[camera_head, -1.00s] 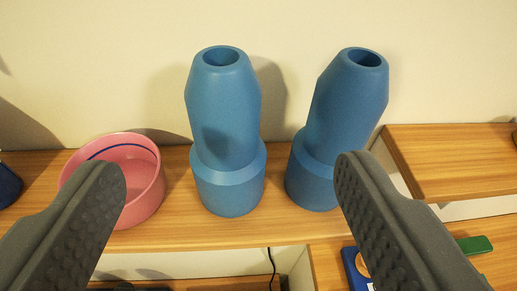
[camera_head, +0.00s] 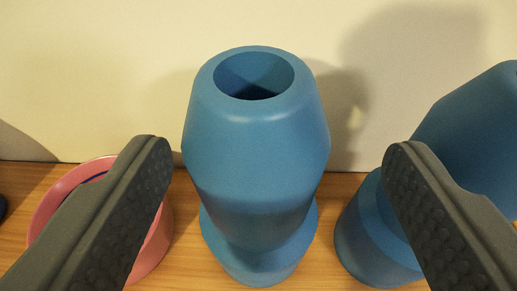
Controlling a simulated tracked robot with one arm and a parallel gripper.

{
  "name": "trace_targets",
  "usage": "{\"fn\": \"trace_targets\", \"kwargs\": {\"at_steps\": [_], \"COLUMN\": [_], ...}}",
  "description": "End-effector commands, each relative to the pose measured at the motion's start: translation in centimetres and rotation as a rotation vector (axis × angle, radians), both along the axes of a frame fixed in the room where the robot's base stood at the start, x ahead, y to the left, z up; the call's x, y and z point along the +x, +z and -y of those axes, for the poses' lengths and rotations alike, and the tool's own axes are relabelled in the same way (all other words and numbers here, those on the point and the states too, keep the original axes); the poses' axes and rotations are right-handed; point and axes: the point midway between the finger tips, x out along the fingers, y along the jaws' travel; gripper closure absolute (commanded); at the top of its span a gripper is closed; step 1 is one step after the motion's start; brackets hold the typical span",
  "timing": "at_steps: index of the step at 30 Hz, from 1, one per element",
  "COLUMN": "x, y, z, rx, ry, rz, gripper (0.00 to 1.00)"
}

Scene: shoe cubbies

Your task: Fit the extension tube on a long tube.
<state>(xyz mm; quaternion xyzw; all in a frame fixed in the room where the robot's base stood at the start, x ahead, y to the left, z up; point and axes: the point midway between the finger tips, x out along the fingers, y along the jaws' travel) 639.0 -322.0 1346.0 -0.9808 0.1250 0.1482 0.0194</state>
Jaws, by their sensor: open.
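Two blue tubes of the same stepped shape stand on the wooden shelf; I cannot tell which is the extension tube. The nearer blue tube (camera_head: 256,160) stands upright in the middle of the view, its round open top facing up toward me. The other blue tube (camera_head: 375,238) is at the right, partly hidden behind my right finger and cut by the picture's edge. My gripper (camera_head: 272,160) is open and empty. Its two dark fingers show to the left and right of the middle tube, apart from it in the picture.
A pink round bowl (camera_head: 158,247) sits on the shelf (camera_head: 188,235) at the left, partly behind my left finger. A dark blue thing shows at the far left edge. A pale wall (camera_head: 130,70) stands close behind the tubes.

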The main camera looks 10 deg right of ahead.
Motion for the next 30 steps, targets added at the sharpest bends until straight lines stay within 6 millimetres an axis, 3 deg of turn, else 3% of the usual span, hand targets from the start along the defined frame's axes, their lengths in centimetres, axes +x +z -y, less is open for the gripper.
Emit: {"fn": "trace_targets", "kwargs": {"at_steps": [5, 16, 27, 30], "x": [0.8, 4.4, 4.9, 4.9], "y": [-0.4, -1.8, -2.0, -2.0], "z": [0.0, 0.4, 0.4, 0.4], "rx": [-0.002, -0.003, -0.001, -0.001], "ry": [0.001, 0.0, 0.0, 0.0], "rz": [-0.003, -0.002, 0.0, 0.0], "gripper": [0.3, 0.3, 0.3, 0.57]}}
